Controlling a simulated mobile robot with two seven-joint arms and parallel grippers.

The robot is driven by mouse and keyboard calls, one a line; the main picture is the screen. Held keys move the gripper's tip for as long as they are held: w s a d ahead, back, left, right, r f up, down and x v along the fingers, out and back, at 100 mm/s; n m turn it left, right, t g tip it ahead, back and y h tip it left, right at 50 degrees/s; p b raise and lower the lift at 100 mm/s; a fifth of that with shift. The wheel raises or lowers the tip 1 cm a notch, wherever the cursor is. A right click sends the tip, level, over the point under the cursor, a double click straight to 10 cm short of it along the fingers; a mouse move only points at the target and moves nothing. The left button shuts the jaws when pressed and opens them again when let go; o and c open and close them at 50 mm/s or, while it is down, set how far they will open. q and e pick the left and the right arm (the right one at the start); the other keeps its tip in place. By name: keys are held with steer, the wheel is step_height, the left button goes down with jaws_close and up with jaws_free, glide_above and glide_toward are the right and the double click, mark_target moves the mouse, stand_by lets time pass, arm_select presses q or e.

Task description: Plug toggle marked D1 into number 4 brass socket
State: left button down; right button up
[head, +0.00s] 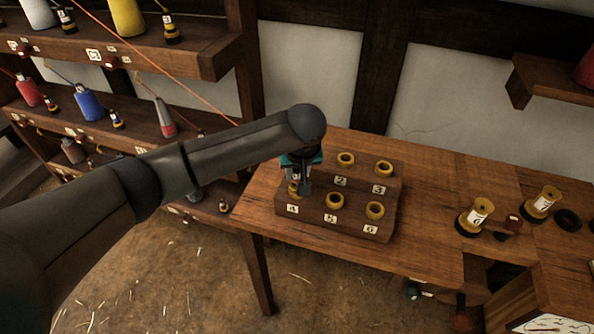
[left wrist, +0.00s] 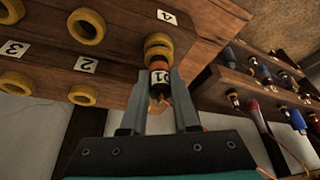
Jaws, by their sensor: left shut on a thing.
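My left gripper (head: 303,186) is shut on a toggle at the front left of the wooden socket block (head: 340,221). In the left wrist view my left gripper (left wrist: 159,122) has a finger on each side of the toggle marked D1 (left wrist: 160,77), a dark piece with an orange band and a white label. The toggle's far end is at the number 4 brass socket (left wrist: 157,43), in line with it and touching or entering it; how deep is hidden. In the head view the number 4 socket (head: 292,189) is partly covered by the gripper. My right gripper is out of view.
Brass sockets 2 (head: 346,159), 3 (head: 384,167), 5 (head: 334,200) and 6 (head: 375,210) look empty. Yellow spools (head: 476,218) stand on the bench at right. A rack (head: 150,61) of bobbins and toggles fills the left, with an orange cord (head: 150,62) crossing it.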

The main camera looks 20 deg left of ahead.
arm_select(q)
steer(key=shift+f, duration=0.55)
steer(key=c, duration=0.9)
jaws_free()
steer(key=shift+c, duration=0.2)
steer(key=p+v, duration=1.1)
steer(key=p, duration=0.3)
steer(key=shift+p, duration=0.35)
steer(key=shift+s, duration=0.1)
